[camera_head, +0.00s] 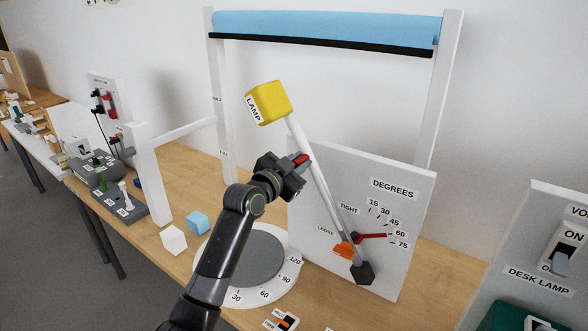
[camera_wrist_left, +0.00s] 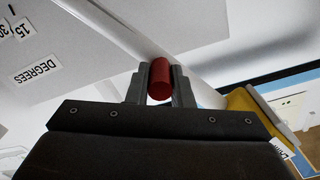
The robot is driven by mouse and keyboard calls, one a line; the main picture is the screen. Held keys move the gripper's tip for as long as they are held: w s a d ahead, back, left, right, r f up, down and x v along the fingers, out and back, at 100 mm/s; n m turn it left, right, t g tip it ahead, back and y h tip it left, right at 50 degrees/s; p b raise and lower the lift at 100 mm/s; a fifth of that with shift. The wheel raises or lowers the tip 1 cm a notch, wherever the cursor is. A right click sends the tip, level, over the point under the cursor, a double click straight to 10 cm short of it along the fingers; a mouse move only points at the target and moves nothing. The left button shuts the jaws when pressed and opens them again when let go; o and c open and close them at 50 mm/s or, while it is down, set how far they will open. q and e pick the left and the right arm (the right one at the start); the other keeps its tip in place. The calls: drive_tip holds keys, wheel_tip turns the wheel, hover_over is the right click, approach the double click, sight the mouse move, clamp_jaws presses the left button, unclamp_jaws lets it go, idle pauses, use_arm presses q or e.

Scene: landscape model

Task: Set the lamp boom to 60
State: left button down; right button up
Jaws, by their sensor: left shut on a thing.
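The lamp boom (camera_head: 318,178) is a pale rod tilted up and left from a dark pivot block (camera_head: 362,272). A yellow lamp head (camera_head: 268,102) marked LAMP is at its top. My left gripper (camera_head: 301,163) is shut on the boom's red handle (camera_wrist_left: 160,80). A DEGREES panel (camera_head: 310,225) stands behind, with marks from 15 to 75. A red pointer (camera_head: 372,236) near the boom's lower end points toward the 60 label (camera_head: 400,233); its exact reading is hard to tell. An orange lever (camera_head: 343,250) sits low on the boom, below the LOOSE label. My right gripper is out of view.
A round grey turntable (camera_head: 256,258) with a degree ring lies below my left arm. White (camera_head: 173,239) and blue (camera_head: 198,222) cubes stand left of it. A white frame with a blue roller (camera_head: 325,27) stands behind. A DESK LAMP switch panel (camera_head: 525,262) is at right.

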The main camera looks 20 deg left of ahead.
use_arm(q)
drive_tip(key=shift+d+r, duration=0.15)
drive_tip(key=shift+d, duration=0.1)
drive_tip(key=shift+s, duration=0.1)
drive_tip(key=c, duration=1.3)
unclamp_jaws()
drive_tip(key=shift+c, duration=0.2)
drive_tip(key=shift+o, duration=0.2)
